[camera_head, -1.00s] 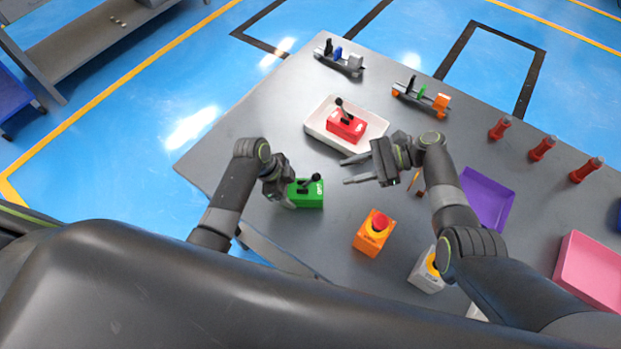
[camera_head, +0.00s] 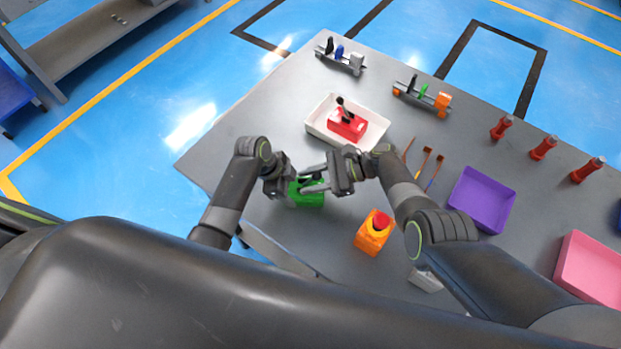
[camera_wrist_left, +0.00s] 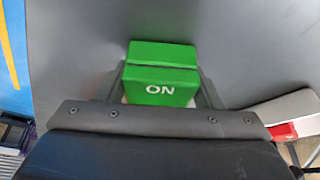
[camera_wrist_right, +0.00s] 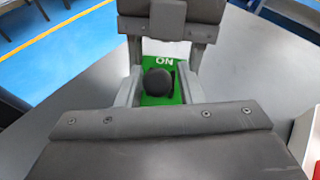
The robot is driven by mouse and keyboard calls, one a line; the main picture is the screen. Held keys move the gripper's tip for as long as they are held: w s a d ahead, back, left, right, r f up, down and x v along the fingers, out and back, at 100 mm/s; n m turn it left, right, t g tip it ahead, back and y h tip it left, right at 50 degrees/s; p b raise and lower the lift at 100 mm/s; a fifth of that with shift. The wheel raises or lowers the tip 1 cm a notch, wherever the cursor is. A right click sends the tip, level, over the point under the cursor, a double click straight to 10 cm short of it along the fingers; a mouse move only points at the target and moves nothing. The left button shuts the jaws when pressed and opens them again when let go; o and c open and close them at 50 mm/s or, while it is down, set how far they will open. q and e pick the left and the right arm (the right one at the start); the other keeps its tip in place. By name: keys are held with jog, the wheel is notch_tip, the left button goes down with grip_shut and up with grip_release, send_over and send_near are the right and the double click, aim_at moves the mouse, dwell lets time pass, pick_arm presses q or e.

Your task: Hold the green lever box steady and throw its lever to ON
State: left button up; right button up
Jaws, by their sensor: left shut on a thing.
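The green lever box (camera_head: 309,199) stands on the grey table near its left edge. My left gripper (camera_head: 289,190) is shut on its left end; the left wrist view shows a finger along each side of the box (camera_wrist_left: 160,75) and its white ON marking. The right wrist view shows the lever's round black knob (camera_wrist_right: 158,82), with the ON marking on the far side of it. My right gripper (camera_wrist_right: 160,92) is open over the box, one finger on each side of the knob, with gaps visible. In the head view my right gripper (camera_head: 318,180) partly hides the lever.
A red lever box (camera_head: 346,125) sits in a white tray (camera_head: 375,139) behind. An orange box with a red button (camera_head: 374,234) stands in front on the right. A purple tray (camera_head: 483,200) and a pink tray (camera_head: 590,270) lie further right.

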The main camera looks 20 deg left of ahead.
grip_shut()
jog(key=shift+a+r, duration=0.1)
jog(key=shift+a, duration=0.05)
jog(key=shift+s+h, duration=0.1)
jog(key=shift+h, duration=0.2)
jog(key=shift+a+r+h, duration=0.1)
jog(key=shift+a+h, duration=0.05)
jog(key=shift+h, duration=0.25)
grip_release()
